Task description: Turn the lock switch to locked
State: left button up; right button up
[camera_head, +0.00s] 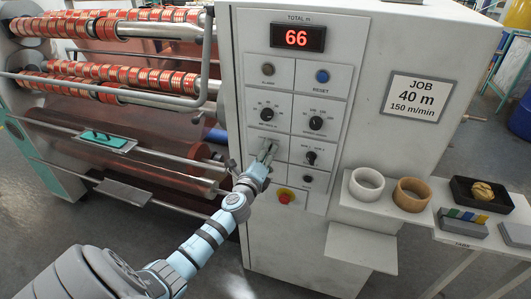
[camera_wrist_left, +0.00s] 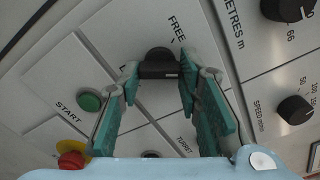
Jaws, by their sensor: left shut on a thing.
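The lock switch is a black knob (camera_wrist_left: 157,56) on the light grey panel, with the word FREE printed beside it in the left wrist view. My left gripper (camera_wrist_left: 159,75) is shut on it, with a green-padded finger on each side of the knob. In the head view the left gripper (camera_head: 268,152) reaches the panel of the machine cabinet (camera_head: 230,120) and hides the switch. Whether the knob points at locked cannot be told. My right gripper is not in view.
Close by are a green START button (camera_wrist_left: 90,101), a red stop button (camera_wrist_left: 71,160) and a speed knob (camera_wrist_left: 295,109). The display (camera_head: 298,38) reads 66. A JOB sign (camera_head: 413,97) reads 40 m. White (camera_head: 355,191) and tan (camera_head: 400,200) rings sit on a shelf at right.

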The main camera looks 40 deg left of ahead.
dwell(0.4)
pick_arm(q)
jog(key=o, duration=1.1)
jog(key=shift+o, duration=0.2)
jog(key=shift+s, duration=0.1)
jog(key=v, duration=1.2)
jog(key=shift+d, duration=0.1)
